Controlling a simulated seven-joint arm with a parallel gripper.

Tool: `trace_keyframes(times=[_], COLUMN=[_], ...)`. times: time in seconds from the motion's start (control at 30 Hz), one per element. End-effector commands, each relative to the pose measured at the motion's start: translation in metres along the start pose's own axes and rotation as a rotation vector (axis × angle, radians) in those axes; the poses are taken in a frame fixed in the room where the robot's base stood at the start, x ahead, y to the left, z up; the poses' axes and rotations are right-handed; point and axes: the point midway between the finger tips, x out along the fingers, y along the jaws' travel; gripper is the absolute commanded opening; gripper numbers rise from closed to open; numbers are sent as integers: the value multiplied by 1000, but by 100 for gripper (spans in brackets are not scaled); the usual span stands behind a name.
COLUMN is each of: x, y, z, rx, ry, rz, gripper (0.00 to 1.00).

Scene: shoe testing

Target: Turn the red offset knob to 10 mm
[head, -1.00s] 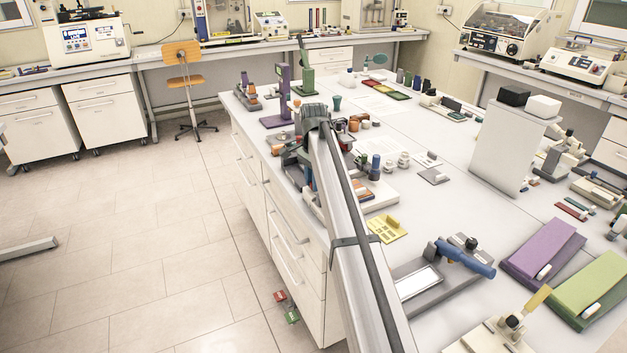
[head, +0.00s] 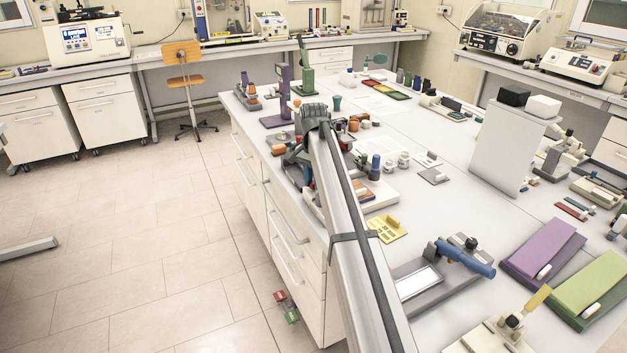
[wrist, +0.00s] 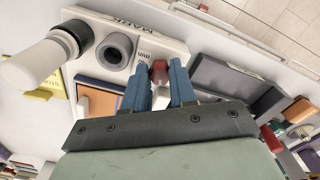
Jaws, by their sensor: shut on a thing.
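In the wrist view the red knob (wrist: 159,73) sits between the tips of my gripper's two blue fingers (wrist: 160,80). My gripper is shut on it. The knob is at the edge of a white plate marked "MARK" and "mm" (wrist: 152,42). Only part of the knob shows, and I cannot read its offset value. In the head view my arm covers most of the fixture, and the knob cannot be made out clearly there.
A yellow piece (head: 388,228) lies on the crowded bench (head: 440,205).

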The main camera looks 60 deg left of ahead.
Motion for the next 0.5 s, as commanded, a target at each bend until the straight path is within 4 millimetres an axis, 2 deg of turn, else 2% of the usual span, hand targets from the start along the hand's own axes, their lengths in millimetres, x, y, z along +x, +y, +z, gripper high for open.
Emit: trace_keyframes(times=[0.5], x=[0], y=[0], z=[0], rx=[-491], ry=[0], rz=[0], gripper=[0])
